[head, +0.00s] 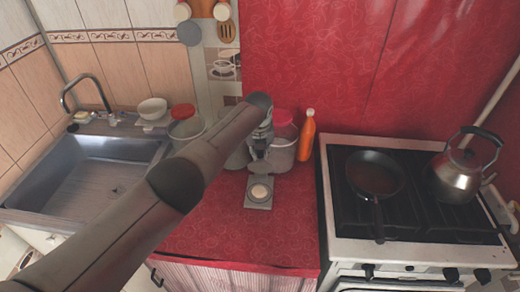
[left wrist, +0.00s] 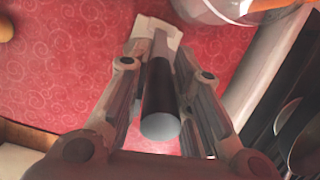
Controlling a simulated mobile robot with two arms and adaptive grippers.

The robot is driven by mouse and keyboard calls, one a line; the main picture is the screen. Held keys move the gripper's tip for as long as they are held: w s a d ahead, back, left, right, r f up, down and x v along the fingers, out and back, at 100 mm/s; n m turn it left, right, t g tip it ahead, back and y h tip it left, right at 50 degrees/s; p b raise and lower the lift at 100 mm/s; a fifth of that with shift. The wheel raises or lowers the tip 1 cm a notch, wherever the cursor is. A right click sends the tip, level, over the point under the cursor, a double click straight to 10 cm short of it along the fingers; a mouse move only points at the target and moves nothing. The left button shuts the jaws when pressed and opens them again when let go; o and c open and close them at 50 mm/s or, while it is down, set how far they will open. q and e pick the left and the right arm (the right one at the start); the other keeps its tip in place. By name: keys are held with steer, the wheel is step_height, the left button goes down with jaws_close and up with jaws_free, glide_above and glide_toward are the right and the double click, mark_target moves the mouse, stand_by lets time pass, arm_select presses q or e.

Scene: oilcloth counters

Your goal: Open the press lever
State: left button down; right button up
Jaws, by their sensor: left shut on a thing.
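The press (head: 258,204) stands on the red counter, with a grey base and a pale round disc on it. Its upper part is mostly hidden behind my left arm and gripper. In the left wrist view its lever (left wrist: 160,100) is a dark rod with a grey round end, between my two fingers. The pale base of the press (left wrist: 155,27) shows beyond it. My left gripper (head: 260,147) is at the press, shut on the lever; it also fills the left wrist view (left wrist: 165,72). My right gripper is not in view.
A stove (head: 420,232) with a frying pan (head: 375,172) and a kettle (head: 462,172) stands at right. An orange bottle (head: 306,138) and a red-lidded jar (head: 284,150) stand close behind the press. A sink (head: 85,180) is at left. The front counter is clear.

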arm_select(q)
steer(key=c, duration=1.3)
jaws_free()
steer(key=shift+s, duration=0.15)
steer(key=shift+r, duration=0.65)
steer(key=v, duration=1)
steer(key=shift+s+r, duration=0.25)
steer(key=shift+s, duration=0.05)
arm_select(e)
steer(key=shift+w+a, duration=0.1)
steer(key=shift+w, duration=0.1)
